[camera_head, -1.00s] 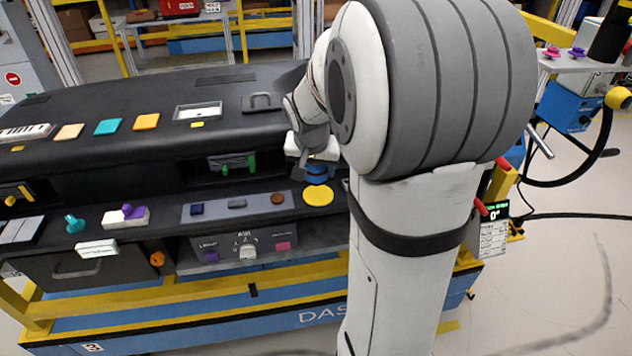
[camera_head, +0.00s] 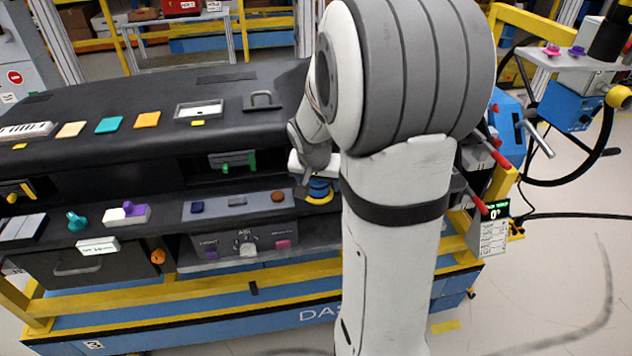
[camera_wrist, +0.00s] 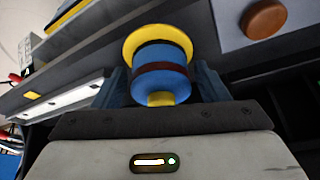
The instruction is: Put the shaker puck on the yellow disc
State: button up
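The shaker puck (camera_head: 319,188) is a blue cylinder with a dark band. In the wrist view the puck (camera_wrist: 160,88) shows a yellow patch on its near end and sits between my two fingers. My gripper (camera_wrist: 160,85) appears shut on it, with the fingers close against both sides. The yellow disc (camera_head: 317,200) lies on the dashboard shelf directly below the puck, mostly covered by it. In the wrist view the disc (camera_wrist: 184,38) shows as a rim beyond the puck's far end. I cannot tell whether puck and disc touch.
A grey panel (camera_head: 240,207) with a brown round button (camera_head: 278,196) is just left of the disc. A green-handled latch (camera_head: 233,160) is in the recess above it. A purple-and-white block (camera_head: 127,214) and a teal knob (camera_head: 76,222) stand farther left.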

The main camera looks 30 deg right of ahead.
jog(key=shift+o, duration=0.6)
jog(key=shift+r, duration=0.2)
jog(key=v, duration=1.1)
jog(key=s+a+f+n+y, duration=0.2)
jog(key=s+a+n, duration=0.5)
jog(key=s+a, duration=0.5)
jog(key=s, duration=0.4)
jog(key=shift+f+n+y, duration=0.3)
jog(key=shift+f+y, duration=0.1)
jog(key=shift+s, duration=0.15)
jog(key=shift+c, duration=0.2)
